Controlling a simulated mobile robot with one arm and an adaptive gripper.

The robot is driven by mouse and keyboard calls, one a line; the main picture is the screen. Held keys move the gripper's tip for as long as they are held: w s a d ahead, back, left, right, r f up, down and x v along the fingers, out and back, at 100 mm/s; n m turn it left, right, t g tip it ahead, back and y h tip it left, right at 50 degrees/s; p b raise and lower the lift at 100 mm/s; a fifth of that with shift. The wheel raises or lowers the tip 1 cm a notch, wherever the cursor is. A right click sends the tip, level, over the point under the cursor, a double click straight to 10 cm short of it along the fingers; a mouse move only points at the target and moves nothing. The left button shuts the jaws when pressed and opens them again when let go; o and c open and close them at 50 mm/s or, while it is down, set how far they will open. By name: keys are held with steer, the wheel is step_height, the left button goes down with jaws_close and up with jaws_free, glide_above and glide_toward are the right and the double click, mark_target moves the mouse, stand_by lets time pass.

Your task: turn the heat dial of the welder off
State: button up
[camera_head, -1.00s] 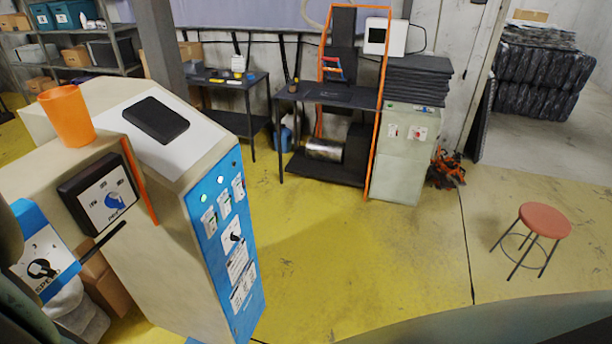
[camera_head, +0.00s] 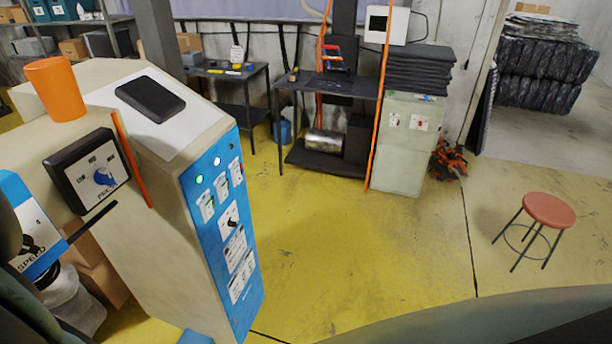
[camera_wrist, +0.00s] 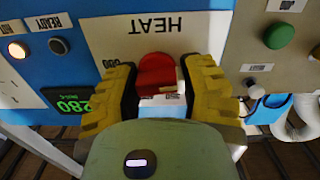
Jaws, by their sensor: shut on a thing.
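In the wrist view, the red heat dial (camera_wrist: 156,74) sits on a white plate marked HEAT (camera_wrist: 150,32), whose lettering appears upside down. My gripper (camera_wrist: 159,78) has its yellow ribbed fingers on either side of the dial and is shut on it. The lower part of the dial's plate is partly hidden by my gripper. A display (camera_wrist: 72,102) to the left reads 280 in green. My gripper does not show in the head view, and neither does the heat dial.
A lit lamp (camera_wrist: 18,50) and a dark button (camera_wrist: 58,46) sit left of the dial. A green button (camera_wrist: 279,35) is at right. In the head view, an orange cup (camera_head: 56,88) stands on the machine.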

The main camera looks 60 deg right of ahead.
steer(key=shift+f+n, duration=0.1)
steer(key=shift+n, duration=0.4)
steer(key=o, duration=1.2)
steer(key=v, duration=0.7)
steer(key=shift+s, duration=0.25)
steer(key=shift+d, duration=0.1)
